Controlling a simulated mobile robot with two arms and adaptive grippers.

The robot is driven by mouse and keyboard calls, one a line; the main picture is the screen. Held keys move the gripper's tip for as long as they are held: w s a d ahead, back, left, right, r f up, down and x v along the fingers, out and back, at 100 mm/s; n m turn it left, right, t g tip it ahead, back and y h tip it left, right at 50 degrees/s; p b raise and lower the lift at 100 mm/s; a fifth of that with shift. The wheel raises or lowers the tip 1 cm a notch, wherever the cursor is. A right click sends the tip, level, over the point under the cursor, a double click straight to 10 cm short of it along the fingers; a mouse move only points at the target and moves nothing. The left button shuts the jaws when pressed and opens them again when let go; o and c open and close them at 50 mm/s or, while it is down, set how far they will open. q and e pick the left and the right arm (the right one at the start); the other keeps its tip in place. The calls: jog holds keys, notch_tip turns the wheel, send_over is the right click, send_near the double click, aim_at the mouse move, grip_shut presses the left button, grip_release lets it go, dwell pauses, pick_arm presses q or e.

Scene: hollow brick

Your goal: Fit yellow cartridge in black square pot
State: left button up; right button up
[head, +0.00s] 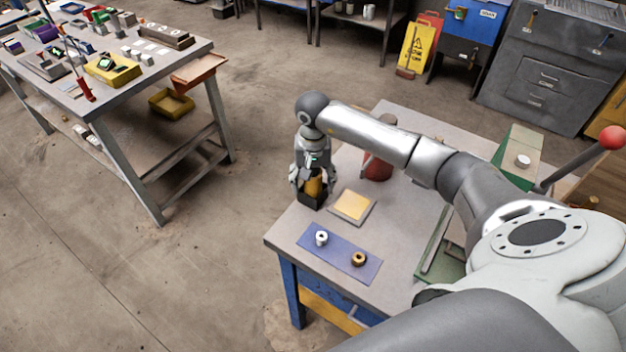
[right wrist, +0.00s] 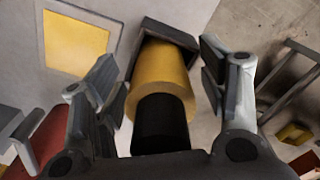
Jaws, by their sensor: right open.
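The yellow cartridge (head: 314,186) stands with its lower end in the black square pot (head: 311,201) at the table's far left corner. In the right wrist view, the cartridge (right wrist: 165,72) shows its black end towards the camera, and the dark wall of the pot (right wrist: 172,30) shows beyond it. My right gripper (head: 309,182) is above the pot with its fingers spread on both sides of the cartridge. In the wrist view gaps show between the fingers (right wrist: 164,85) and the cartridge. How deep the cartridge sits is hidden. My left gripper is not in view.
A yellow square on a grey plate (head: 353,206) lies beside the pot. A blue mat (head: 338,254) with a white and a brown ring piece lies in front. A dark red cylinder (head: 379,166) stands behind, close to my arm. The table edge is close to the pot's left.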

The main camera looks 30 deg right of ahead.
jog(key=shift+f, duration=0.1)
jog(key=shift+r, duration=0.2)
notch_tip(320, 180, up, 12)
jog(key=shift+f, duration=0.15)
dwell(0.7)
